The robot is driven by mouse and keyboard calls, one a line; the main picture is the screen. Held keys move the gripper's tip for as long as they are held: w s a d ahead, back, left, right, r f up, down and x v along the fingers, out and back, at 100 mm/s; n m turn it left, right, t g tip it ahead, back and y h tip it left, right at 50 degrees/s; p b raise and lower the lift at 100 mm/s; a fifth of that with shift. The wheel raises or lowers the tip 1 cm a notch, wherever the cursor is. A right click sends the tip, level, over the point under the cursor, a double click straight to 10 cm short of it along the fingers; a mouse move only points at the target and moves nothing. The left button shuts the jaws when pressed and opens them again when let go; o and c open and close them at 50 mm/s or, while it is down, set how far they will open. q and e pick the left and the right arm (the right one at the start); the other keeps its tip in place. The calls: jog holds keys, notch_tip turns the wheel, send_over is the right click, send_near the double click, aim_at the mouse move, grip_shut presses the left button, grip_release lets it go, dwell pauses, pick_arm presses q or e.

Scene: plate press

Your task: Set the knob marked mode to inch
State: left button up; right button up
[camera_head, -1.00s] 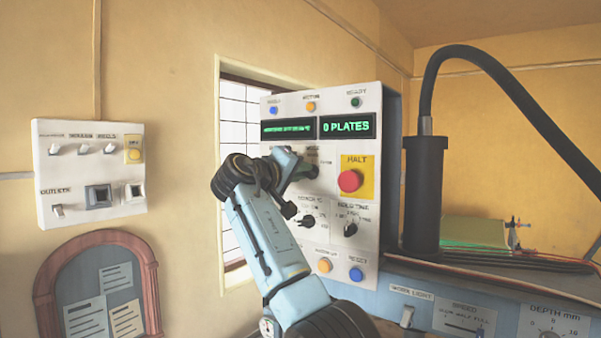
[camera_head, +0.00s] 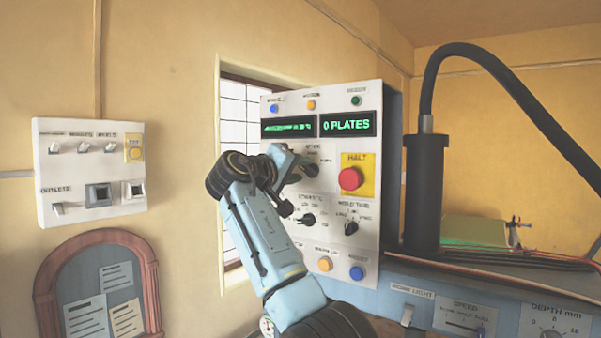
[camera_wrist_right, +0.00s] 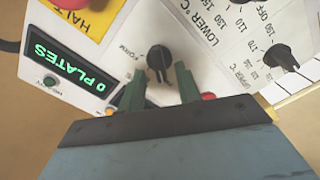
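The mode knob (camera_head: 312,171) is a black knob on the upper part of the white control panel, below the green displays and left of the red HALT button. In the right wrist view the knob (camera_wrist_right: 160,58) shows whole, with the word FORM beside it; its mode and inch markings cannot be read. My right gripper (camera_wrist_right: 160,82) is open, its two green fingers on either side of the knob's near end with gaps showing. In the head view the gripper partly covers the panel left of the knob. My left gripper is not in view.
The HALT button (camera_head: 350,179) sits close to the knob. Lower and hold time knobs (camera_head: 351,228) are below, with orange and blue buttons (camera_head: 357,273) under them. A wall switch box (camera_head: 90,170) is at left. A black column (camera_head: 424,195) stands right of the panel.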

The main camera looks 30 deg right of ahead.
jog(key=b+v, duration=0.4)
jog(key=v, duration=0.8)
jog(key=shift+a, duration=0.15)
